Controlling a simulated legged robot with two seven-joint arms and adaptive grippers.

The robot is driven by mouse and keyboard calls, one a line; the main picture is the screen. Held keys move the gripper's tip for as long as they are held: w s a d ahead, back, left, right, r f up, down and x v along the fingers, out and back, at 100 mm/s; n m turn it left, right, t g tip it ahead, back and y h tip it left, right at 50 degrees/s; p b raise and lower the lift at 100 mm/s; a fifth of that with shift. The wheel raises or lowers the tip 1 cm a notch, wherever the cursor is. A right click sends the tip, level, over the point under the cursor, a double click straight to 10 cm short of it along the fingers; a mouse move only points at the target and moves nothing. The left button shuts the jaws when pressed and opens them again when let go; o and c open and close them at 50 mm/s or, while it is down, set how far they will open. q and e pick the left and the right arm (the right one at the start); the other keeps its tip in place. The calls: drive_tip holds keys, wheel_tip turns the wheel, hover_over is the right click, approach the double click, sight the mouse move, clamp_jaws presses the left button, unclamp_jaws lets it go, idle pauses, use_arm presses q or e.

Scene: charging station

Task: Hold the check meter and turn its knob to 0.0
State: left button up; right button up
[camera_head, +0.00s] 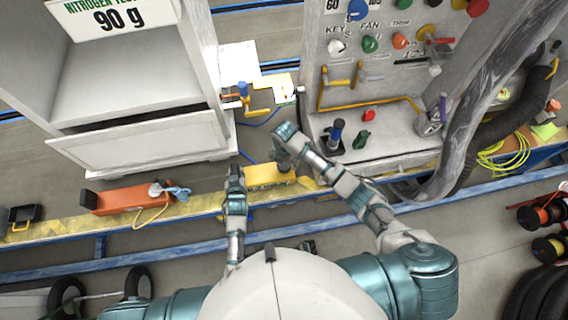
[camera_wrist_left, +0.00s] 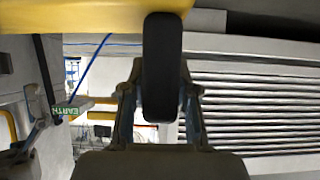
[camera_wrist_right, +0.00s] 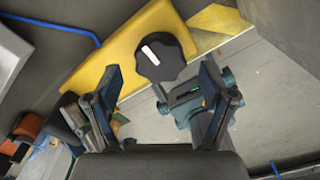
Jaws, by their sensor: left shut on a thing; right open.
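The yellow check meter (camera_head: 262,191) is low in the middle of the head view, beside the yellow-edged ledge. In the right wrist view, its yellow body (camera_wrist_right: 118,62) carries a round black knob (camera_wrist_right: 165,68) with a white pointer mark (camera_wrist_right: 150,52). My left gripper (camera_head: 236,172) is at the meter's left side. In the left wrist view, it (camera_wrist_left: 160,95) is shut on a black handle (camera_wrist_left: 162,60) below the yellow body (camera_wrist_left: 75,14). My right gripper (camera_head: 282,145) is open above the meter. Its fingers (camera_wrist_right: 160,85) are on either side of the knob's near side, apparently clear of it. No readout is legible.
A grey control panel (camera_head: 385,75) with coloured knobs stands at the back right, with a thick hose (camera_head: 478,110) beside it. A white cabinet (camera_head: 130,80) stands at the left. An orange tool (camera_head: 125,199) lies on the ledge. Floor shows in front.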

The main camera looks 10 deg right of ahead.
use_arm(q)
drive_tip(key=shift+f, duration=0.1)
use_arm(e)
drive_tip(key=shift+f, duration=1.3)
drive_tip(key=c, duration=1.1)
drive_tip(key=shift+c, duration=0.2)
drive_tip(key=shift+m, duration=0.4)
use_arm(q)
drive_tip(key=shift+s, duration=0.1)
use_arm(e)
drive_tip(key=m, duration=0.5)
drive_tip(key=shift+m, duration=0.3)
drive_tip(key=m, duration=0.5)
drive_tip(key=shift+w, duration=0.1)
drive_tip(key=shift+m, duration=0.3)
drive_tip(key=shift+r, duration=0.1)
